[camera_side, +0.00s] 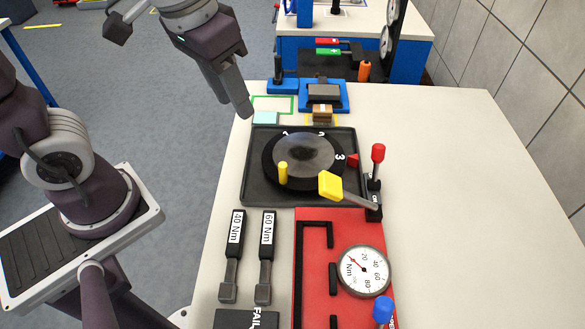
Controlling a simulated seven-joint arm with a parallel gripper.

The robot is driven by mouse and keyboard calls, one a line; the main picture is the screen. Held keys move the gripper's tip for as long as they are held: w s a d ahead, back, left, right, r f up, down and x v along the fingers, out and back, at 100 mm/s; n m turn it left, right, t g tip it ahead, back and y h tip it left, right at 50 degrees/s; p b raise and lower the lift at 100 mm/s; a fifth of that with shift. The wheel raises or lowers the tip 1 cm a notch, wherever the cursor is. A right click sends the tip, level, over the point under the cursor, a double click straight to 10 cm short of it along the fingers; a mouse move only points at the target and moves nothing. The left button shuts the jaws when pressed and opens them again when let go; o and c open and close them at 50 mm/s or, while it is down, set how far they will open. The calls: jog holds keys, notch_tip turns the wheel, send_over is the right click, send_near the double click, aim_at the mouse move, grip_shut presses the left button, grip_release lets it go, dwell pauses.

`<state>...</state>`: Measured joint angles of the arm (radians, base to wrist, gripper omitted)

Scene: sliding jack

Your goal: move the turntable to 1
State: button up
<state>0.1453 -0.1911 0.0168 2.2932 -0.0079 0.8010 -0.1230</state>
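The turntable (268,163) is a round black disc with a grey centre, set in a black square tray (254,199). White numbers run along its rim. The 3 (339,156) is on the right, beside a red triangular pointer (353,159) on the tray. A 2 shows at the top right, and another mark at the top left is too small to read surely. An upright yellow peg (283,171) stands at the disc's lower left. My gripper (246,110) hangs above and left of the tray, apart from the turntable. Its fingers overlap from this side, so their opening is unclear.
A yellow-ended lever (331,186) overlaps the tray's lower right corner, near a red-knobbed switch (378,153). Two torque tools (235,234) (266,234) and a red gauge board (313,283) lie in front. Blue fixtures (338,98) stand behind. The table's right side (470,200) is clear.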

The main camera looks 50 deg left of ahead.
aim_at(283, 164)
jog(key=w+d+f+g, duration=0.1)
jog(key=f, duration=0.2)
jog(key=w+d+f, duration=0.1)
jog(key=w+f, duration=0.1)
jog(key=f, duration=0.1)
jog(key=w+d+f+g, duration=0.1)
jog(key=w+d+f, duration=0.1)
jog(key=shift+w+d+f+g, duration=0.1)
jog(key=shift+w+f+g, duration=0.1)
jog(key=shift+f+g, duration=0.15)
jog(key=f, duration=0.8)
jog(key=shift+w+d+f, duration=0.15)
jog(key=shift+w, duration=0.05)
grip_shut()
